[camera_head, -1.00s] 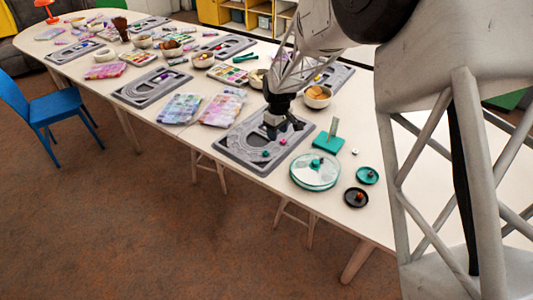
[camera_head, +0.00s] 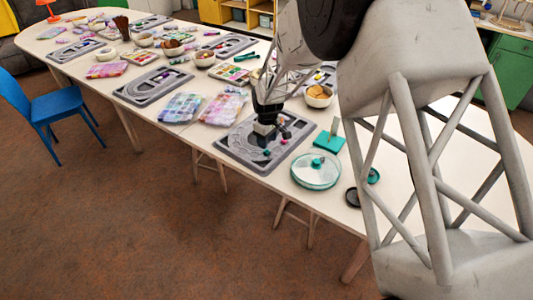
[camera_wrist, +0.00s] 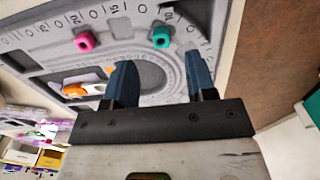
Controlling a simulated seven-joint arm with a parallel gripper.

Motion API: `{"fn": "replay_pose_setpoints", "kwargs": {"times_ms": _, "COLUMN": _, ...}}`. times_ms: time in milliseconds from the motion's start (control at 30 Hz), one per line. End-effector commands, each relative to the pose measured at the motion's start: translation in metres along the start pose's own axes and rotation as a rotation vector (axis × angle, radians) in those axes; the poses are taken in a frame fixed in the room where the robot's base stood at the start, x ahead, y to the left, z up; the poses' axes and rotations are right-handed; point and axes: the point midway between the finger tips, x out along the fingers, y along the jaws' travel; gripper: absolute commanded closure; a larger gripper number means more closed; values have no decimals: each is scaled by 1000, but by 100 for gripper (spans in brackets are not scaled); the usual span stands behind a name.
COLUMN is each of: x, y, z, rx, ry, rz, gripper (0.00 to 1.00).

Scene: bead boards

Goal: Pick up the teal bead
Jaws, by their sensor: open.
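The teal bead (camera_wrist: 161,37) lies on the grey bead board (camera_wrist: 60,58) in the wrist view, in the marked track near the board's edge. A pink bead (camera_wrist: 85,41) lies to its left in the same track. My gripper (camera_wrist: 160,60) is open, its two dark blue fingers spread with nothing between them. The teal bead appears just beyond the fingertips, roughly midway between them. In the head view my gripper (camera_head: 264,140) is low over the nearest board (camera_head: 233,155) and hides part of it; I cannot clearly make out the teal bead there.
A round clear-lidded teal dish (camera_head: 316,171) and a teal stand (camera_head: 329,142) are right of the board. A bowl (camera_head: 318,96) stands behind. An orange bead (camera_wrist: 75,90) lies in a board recess. The table's front edge is close.

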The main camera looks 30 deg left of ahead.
Motion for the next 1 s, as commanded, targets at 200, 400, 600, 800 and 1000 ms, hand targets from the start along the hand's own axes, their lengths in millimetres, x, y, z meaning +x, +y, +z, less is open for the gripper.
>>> {"fn": "replay_pose_setpoints", "kwargs": {"times_ms": 200, "x": 4, "y": 0, "z": 0, "rx": 0, "ry": 0, "rz": 0, "gripper": 49}}
{"fn": "replay_pose_setpoints", "kwargs": {"times_ms": 400, "x": 5, "y": 0, "z": 0, "rx": 0, "ry": 0, "rz": 0, "gripper": 49}}
{"fn": "replay_pose_setpoints", "kwargs": {"times_ms": 600, "x": 18, "y": -1, "z": -1, "rx": 0, "ry": -2, "rz": -1, "gripper": 49}}
{"fn": "replay_pose_setpoints", "kwargs": {"times_ms": 800, "x": 41, "y": -2, "z": -2, "rx": 0, "ry": -1, "rz": -1, "gripper": 49}}
{"fn": "replay_pose_setpoints", "kwargs": {"times_ms": 1000, "x": 54, "y": -1, "z": -2, "rx": 0, "ry": 1, "rz": 0, "gripper": 49}}
